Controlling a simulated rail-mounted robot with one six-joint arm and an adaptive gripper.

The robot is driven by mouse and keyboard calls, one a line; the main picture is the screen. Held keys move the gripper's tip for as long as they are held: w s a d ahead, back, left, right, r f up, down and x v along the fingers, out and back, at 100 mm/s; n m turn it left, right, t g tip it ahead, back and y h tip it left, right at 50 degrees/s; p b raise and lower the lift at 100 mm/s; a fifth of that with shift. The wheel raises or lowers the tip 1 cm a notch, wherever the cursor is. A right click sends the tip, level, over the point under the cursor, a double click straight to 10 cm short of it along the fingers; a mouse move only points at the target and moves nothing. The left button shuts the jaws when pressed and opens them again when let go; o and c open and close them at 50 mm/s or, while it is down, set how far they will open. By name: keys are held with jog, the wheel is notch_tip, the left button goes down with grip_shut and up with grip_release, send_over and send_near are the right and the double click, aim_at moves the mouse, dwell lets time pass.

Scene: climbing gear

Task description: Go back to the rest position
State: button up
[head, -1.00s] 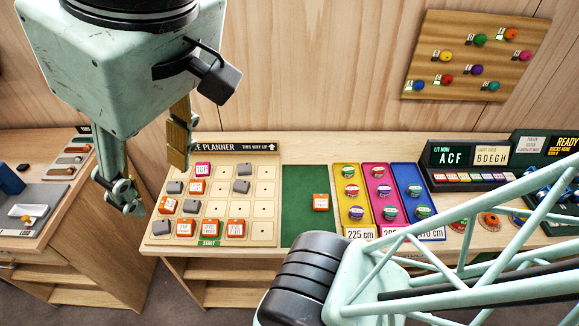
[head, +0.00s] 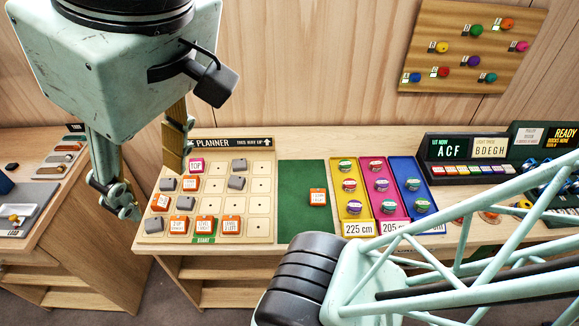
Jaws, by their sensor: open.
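My gripper (head: 150,190) hangs at the upper left in the head view, in front of the left edge of the planner board. Its two fingers are apart and I see nothing between them. A single orange tile (head: 318,197) sits on the green mat (head: 292,215) to the board's right. Part of the board's top left is hidden behind the gripper.
Yellow (head: 347,213), pink (head: 399,212) and blue trays (head: 423,191) hold several coloured round pieces. Lit signs (head: 467,148) stand at the right. A wooden panel with coloured holds (head: 470,30) is on the wall. A side counter (head: 60,205) stands at the left. My arm crosses the lower right.

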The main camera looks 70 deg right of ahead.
notch_tip(320, 180, down, 6)
jog(key=b, duration=0.5)
jog(key=shift+s, duration=0.15)
dwell(1.0)
